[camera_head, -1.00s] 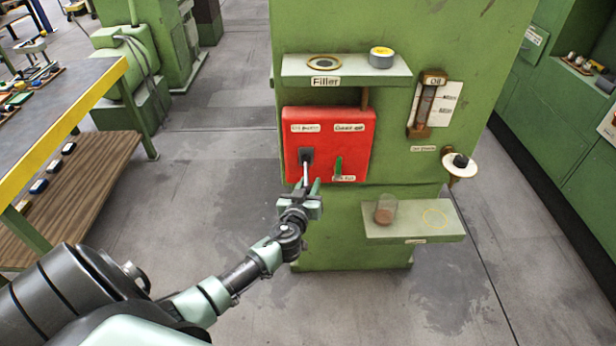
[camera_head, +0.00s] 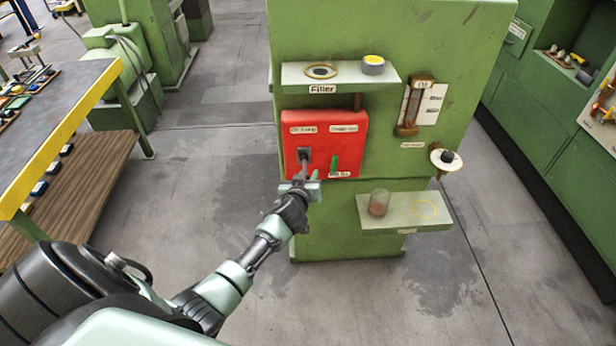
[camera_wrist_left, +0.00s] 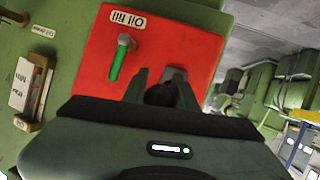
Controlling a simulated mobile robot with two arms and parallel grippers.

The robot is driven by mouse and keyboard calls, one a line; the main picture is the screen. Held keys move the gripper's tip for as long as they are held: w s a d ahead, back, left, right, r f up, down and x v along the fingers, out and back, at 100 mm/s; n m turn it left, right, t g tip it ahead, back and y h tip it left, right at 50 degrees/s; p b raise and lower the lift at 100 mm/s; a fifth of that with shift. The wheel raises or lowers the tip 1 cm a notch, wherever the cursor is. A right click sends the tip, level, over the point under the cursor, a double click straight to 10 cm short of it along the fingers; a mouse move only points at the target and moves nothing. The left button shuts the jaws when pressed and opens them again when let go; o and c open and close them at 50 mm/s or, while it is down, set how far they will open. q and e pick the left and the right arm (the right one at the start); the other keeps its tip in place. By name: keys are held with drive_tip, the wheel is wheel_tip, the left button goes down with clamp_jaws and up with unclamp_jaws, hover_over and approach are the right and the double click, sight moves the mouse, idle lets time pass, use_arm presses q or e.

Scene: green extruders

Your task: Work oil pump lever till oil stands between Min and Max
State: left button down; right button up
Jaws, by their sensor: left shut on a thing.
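The red panel (camera_head: 345,125) is on the front of the green machine. Its left slot holds the oil pump lever (camera_head: 304,163), under a label that seems to read "Oil pump". My left gripper (camera_head: 301,183) is at the lever's lower end and shut on it. In the left wrist view the fingers (camera_wrist_left: 163,88) close around a dark end, mostly hidden. A green handle (camera_head: 335,163) with an "Oil fill" label is just right of the lever, apart from the gripper. The oil gauge (camera_head: 411,108) is at upper right; its oil level is too small to read. My right gripper is out of view.
A lower shelf (camera_head: 400,213) holds a cup (camera_head: 378,203) with brown contents. A round bracket with a black knob (camera_head: 446,157) sticks out at right.

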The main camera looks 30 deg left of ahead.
use_arm(q)
drive_tip(key=shift+w+a+r, duration=0.1)
drive_tip(key=shift+w+r, duration=0.1)
drive_tip(key=shift+r, duration=0.25)
drive_tip(key=shift+w+a+r, duration=0.1)
drive_tip(key=shift+w+r, duration=0.05)
drive_tip(key=shift+r, duration=0.25)
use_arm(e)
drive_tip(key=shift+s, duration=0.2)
use_arm(q)
drive_tip(key=c, duration=1.2)
unclamp_jaws()
drive_tip(key=shift+o, duration=0.5)
drive_tip(key=shift+s+d, duration=0.15)
drive_tip(key=shift+s, duration=0.15)
drive_tip(key=shift+f, duration=0.2)
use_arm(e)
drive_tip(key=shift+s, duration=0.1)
use_arm(q)
drive_tip(key=shift+s+d+f, duration=0.1)
drive_tip(key=shift+s+d, duration=0.1)
drive_tip(key=shift+s, duration=0.25)
drive_tip(key=v, duration=0.7)
drive_tip(key=shift+r+b, duration=0.3)
drive_tip(key=shift+b, duration=0.05)
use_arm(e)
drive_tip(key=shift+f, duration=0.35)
